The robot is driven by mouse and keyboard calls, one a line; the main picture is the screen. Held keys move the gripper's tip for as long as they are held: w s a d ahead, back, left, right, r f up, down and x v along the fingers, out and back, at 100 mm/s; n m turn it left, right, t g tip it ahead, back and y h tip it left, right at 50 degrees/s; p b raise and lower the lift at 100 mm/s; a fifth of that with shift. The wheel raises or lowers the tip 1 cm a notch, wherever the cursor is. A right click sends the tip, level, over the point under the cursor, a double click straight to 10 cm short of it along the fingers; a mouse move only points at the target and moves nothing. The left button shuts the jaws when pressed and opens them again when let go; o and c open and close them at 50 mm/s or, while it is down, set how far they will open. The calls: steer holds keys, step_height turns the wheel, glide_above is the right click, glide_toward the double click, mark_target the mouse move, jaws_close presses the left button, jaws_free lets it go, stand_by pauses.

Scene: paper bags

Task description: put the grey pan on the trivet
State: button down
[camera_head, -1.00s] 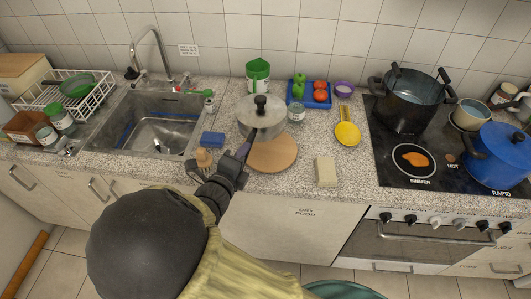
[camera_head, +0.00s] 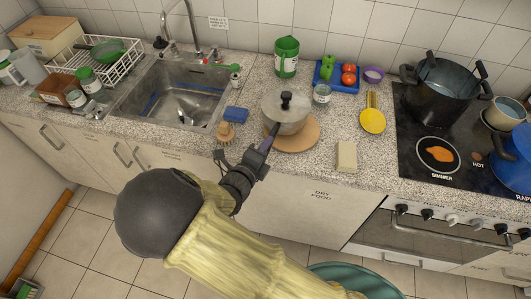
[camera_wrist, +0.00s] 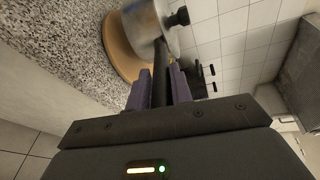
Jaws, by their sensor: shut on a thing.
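The grey pan (camera_head: 289,112) has a lid with a black knob and a dark handle pointing toward me. The pan is over the round wooden trivet (camera_head: 306,136) and covers its left and back part. In the wrist view the pan (camera_wrist: 148,24) is at the top, right against the trivet (camera_wrist: 118,50); I cannot tell whether its base rests fully on it. My gripper (camera_head: 262,150) is shut on the pan's handle; in the wrist view the purple fingers (camera_wrist: 160,85) sit on both sides of the dark handle.
A cream block (camera_head: 346,156) lies right of the trivet, with a yellow spoon (camera_head: 372,118) behind it. A small glass jar (camera_head: 321,94) stands close behind the pan. A brush (camera_head: 226,131) and a blue sponge (camera_head: 237,114) lie to the left. The stove (camera_head: 408,160) is at right.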

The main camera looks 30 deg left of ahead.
steer(key=shift+w+f, duration=0.1)
steer(key=shift+f, duration=1.3)
steer(key=c, duration=1.3)
jaws_free()
steer(key=shift+f, duration=0.2)
steer(key=shift+o, duration=0.3)
steer(key=shift+w+d, duration=0.1)
steer(key=shift+d, duration=0.05)
steer(key=s+r+b, duration=0.1)
steer(key=s+r, duration=0.1)
steer(key=s, duration=1)
steer(key=shift+r, duration=0.2)
steer(key=shift+s, duration=0.1)
